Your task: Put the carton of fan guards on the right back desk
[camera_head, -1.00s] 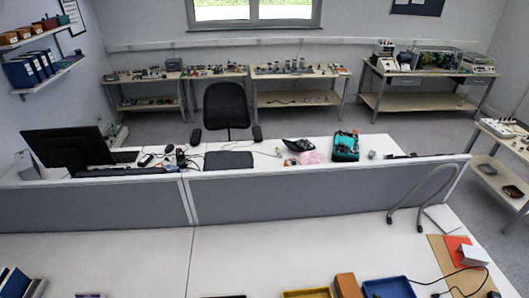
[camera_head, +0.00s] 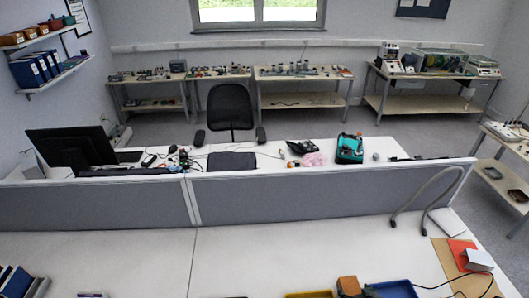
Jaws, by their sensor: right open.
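A small brown carton (camera_head: 348,283) stands on the near white desk at the bottom edge, between a yellow tray and a blue tray; I cannot see what is in it. Small dark parts, which look like the fingertips of my right gripper (camera_head: 357,292), show at the bottom edge by the carton. This gripper is open, and most of it is cut off. I cannot tell whether it touches the carton. My left gripper is not in view. The right back desk (camera_head: 275,163) lies beyond the grey divider, with a teal case (camera_head: 349,148) and a pink bundle (camera_head: 314,159) on it.
The grey divider (camera_head: 290,208) stands between the near and back desks. A blue tray (camera_head: 395,290), yellow tray (camera_head: 308,294), and red sheet (camera_head: 461,252) lie on the near desk. Its middle (camera_head: 260,255) is clear. A black chair (camera_head: 229,107) stands behind the back desk.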

